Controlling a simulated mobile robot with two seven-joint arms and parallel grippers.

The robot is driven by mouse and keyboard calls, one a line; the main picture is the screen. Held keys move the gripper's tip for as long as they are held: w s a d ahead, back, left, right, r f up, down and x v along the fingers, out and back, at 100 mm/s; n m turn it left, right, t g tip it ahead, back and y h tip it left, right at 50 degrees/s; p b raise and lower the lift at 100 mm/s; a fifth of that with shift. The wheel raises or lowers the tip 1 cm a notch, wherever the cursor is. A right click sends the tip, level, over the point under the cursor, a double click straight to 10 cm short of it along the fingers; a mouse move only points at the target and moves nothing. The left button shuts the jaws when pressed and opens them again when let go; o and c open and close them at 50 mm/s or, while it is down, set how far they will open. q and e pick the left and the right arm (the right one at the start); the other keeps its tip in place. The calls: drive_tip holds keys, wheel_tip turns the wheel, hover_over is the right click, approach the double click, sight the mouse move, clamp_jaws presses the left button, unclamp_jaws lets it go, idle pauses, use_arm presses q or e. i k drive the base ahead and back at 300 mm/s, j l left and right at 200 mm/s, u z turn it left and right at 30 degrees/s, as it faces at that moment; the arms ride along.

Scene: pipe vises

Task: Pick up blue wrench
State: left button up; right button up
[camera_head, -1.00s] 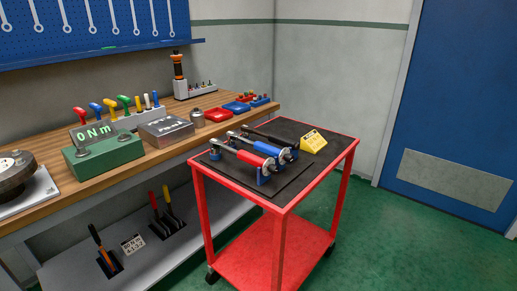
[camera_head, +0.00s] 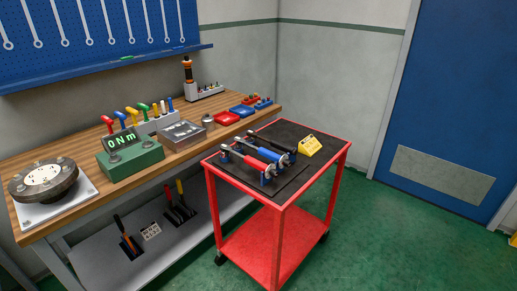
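The blue-handled wrench (camera_head: 264,154) lies on the dark top of a red cart (camera_head: 284,201), resting on small blue supports. A red-handled wrench (camera_head: 252,163) lies beside it on the near side, and a black-handled one (camera_head: 268,142) on the far side. The three lie roughly parallel and close together. Neither of my grippers shows in the head view.
A wooden workbench (camera_head: 123,191) runs along the left wall, with a green torque display box (camera_head: 130,154) and a round flange (camera_head: 45,180). Green floor (camera_head: 385,235) is open to the cart's right.

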sight(238, 141)
drive_tip(key=i+l+u, duration=0.1)
drive_tip(key=l, duration=0.25)
drive_tip(key=i+l, duration=0.3)
drive_tip(key=i+l+u, duration=0.15)
drive_tip(key=l, duration=0.3)
drive_tip(key=i+l, duration=0.25)
drive_tip(key=l, duration=0.15)
drive_tip(key=i+l+u, duration=0.15)
drive_tip(key=l, duration=0.25)
drive_tip(key=i+l, duration=0.2)
drive_tip(key=l, duration=0.2)
drive_tip(key=i+l+u, duration=0.15)
drive_tip(key=l, duration=0.25)
drive_tip(key=i+l, duration=0.15)
drive_tip(key=l, duration=0.3)
drive_tip(key=u, duration=0.05)
